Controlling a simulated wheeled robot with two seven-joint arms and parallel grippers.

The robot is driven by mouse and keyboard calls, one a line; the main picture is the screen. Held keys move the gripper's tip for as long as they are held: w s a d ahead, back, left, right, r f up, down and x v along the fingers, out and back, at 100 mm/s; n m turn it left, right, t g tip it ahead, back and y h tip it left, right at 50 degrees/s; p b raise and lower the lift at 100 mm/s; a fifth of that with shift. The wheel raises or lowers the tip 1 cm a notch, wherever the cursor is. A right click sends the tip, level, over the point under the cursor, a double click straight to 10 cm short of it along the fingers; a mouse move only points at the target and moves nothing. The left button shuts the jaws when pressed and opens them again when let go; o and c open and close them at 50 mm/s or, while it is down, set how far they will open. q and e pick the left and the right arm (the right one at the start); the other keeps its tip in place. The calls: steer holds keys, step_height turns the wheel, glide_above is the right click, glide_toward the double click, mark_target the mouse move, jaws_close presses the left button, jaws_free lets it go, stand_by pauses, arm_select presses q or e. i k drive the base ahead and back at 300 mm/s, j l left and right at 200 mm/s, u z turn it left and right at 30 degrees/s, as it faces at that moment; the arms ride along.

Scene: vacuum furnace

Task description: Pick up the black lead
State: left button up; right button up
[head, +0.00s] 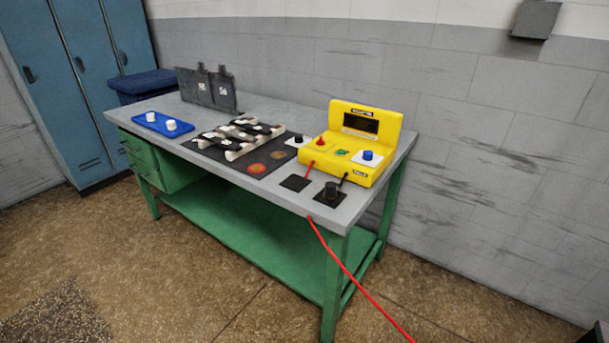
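The black lead (331,190) shows as a short black cylinder standing on a dark square pad near the front right corner of the workbench (270,185). A short black cable (343,180) runs from beside it to the yellow meter box (360,135). A red cable (308,172) runs from the box toward another dark pad (295,183). A long red line (360,285) runs from the bench's front edge down to the bottom of the view. Neither gripper can be made out. A dark shape cut off at the bottom right corner is too little to identify.
A black mat (205,149) with white-and-black parts and round red marks lies mid-bench. A blue tray (150,127) with two white knobs is at the left. Dark plates (207,88) stand behind. Blue lockers (70,90) are at the left, and the wall is close behind.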

mark_target(330, 193)
steer(key=i+l+u, duration=0.45)
steer(key=i+l, duration=0.55)
steer(key=i+l+u, duration=0.15)
steer(key=l, duration=0.6)
steer(key=i+l+u, duration=0.2)
steer(key=l, duration=0.55)
steer(key=l+u, duration=0.15)
steer(key=l, duration=0.65)
steer(key=k+l+u, duration=0.1)
steer(key=l, duration=0.25)
steer(key=k+l+u, duration=0.1)
steer(key=k+l, duration=0.15)
steer(key=k+l+u, duration=0.1)
steer(key=l, duration=0.3)
steer(key=k+l, duration=0.05)
steer(key=k, duration=0.05)
